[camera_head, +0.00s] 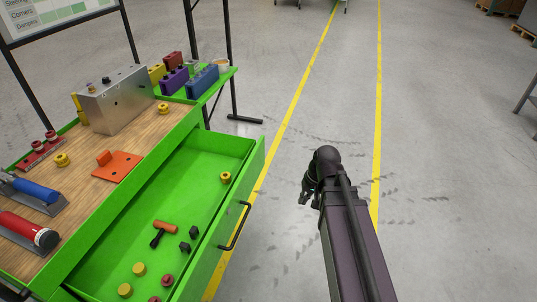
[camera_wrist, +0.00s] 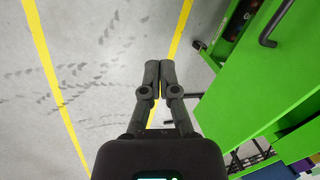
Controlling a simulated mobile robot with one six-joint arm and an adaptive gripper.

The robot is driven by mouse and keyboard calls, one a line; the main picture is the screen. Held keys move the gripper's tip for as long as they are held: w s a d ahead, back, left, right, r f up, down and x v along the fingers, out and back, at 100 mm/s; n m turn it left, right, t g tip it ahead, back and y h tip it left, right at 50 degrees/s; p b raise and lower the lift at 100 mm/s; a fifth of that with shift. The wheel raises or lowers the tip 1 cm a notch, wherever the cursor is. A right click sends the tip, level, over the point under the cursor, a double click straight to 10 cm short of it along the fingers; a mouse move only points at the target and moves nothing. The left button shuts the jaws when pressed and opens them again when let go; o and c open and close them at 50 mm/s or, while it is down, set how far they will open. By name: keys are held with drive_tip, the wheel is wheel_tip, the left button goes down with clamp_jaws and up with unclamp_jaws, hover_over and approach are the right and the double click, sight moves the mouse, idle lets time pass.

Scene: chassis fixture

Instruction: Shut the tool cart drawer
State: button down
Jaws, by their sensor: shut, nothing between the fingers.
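The green tool cart drawer (camera_head: 190,178) stands pulled out in the head view, with a black bar handle (camera_head: 236,226) on its front panel. Inside it lie an orange-headed hammer (camera_head: 164,228), two small black blocks, and several yellow and red round pieces. In the wrist view the drawer's green front (camera_wrist: 255,85) is at the right, with part of the black handle (camera_wrist: 272,28) at the top right. My gripper (camera_head: 306,196) is to the right of the drawer front, apart from it. In the wrist view its fingers (camera_wrist: 159,64) are together and empty, over the floor.
The cart's wooden top (camera_head: 85,178) carries a metal box (camera_head: 115,98), an orange plate (camera_head: 118,166) and red and blue cylinders. A green side shelf (camera_head: 217,86) holds coloured blocks. Grey floor with yellow lines is clear right of the drawer.

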sight(262, 147)
drive_tip(key=w+a+f+m+t+y+b, duration=0.1)
drive_tip(key=w+f+y+b, duration=0.1)
drive_tip(key=w+y+b, duration=0.3)
drive_tip(key=w+a+f+m+t+y+b, duration=0.1)
drive_tip(key=w+a+f+y+b, duration=0.15)
drive_tip(key=w+b, duration=0.35)
drive_tip(key=w+d+r+t+y+b, duration=0.2)
drive_tip(key=w+d+y, duration=0.1)
drive_tip(key=w, duration=0.2)
drive_tip(key=w+d+r+m+t+y+b, duration=0.1)
drive_tip(key=w+d+r+y+b, duration=0.1)
drive_tip(key=w, duration=0.3)
drive_tip(key=shift+d+r+m+t+y+b, duration=0.3)
drive_tip(key=shift+d+t+y+b, duration=0.15)
drive_tip(key=shift+y+b, duration=0.35)
drive_tip(key=x, duration=1.4)
drive_tip(key=shift+f, duration=0.2)
drive_tip(key=shift+d, duration=0.1)
drive_tip(key=shift+w, duration=0.1)
